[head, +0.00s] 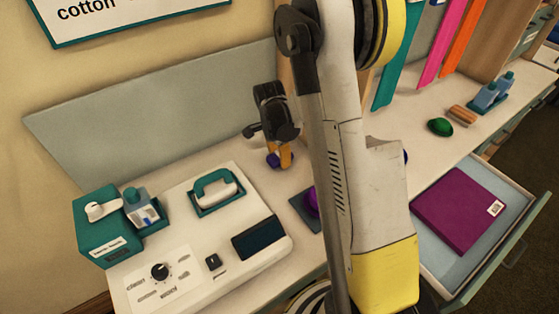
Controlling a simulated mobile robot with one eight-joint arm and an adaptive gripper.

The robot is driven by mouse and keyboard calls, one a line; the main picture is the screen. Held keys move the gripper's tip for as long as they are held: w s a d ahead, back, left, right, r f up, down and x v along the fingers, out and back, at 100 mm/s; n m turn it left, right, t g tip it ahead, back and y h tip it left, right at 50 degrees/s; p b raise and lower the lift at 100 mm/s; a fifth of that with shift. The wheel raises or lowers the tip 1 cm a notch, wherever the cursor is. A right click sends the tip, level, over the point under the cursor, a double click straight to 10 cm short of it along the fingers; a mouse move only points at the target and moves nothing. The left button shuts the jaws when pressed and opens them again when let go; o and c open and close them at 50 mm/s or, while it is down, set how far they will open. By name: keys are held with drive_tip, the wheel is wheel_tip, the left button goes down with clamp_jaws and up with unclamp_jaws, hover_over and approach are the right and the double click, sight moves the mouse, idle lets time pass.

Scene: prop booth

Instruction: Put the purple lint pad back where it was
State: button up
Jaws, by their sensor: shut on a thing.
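My gripper (279,158) has orange fingertips and hangs over the counter behind the white machine. It is shut on a small dark purple-blue thing, seemingly the purple lint pad (273,160), which shows only in part between and beside the fingertips. I cannot tell whether it touches the counter. A brighter purple rounded thing (311,202) sits on a dark square mat (299,211) to the right of the machine. My arm hides the right part of both.
The white machine (145,265) has a knob and a teal-framed pad (216,192). A teal box (104,228) stands left. An open drawer (474,270) at right holds a purple folder (466,208). A green lump (440,126) and bottles (486,96) stand at the back right.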

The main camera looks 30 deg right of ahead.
drive_tip(key=shift+f, duration=0.25)
drive_tip(key=o, duration=1.3)
drive_tip(key=shift+r, duration=0.1)
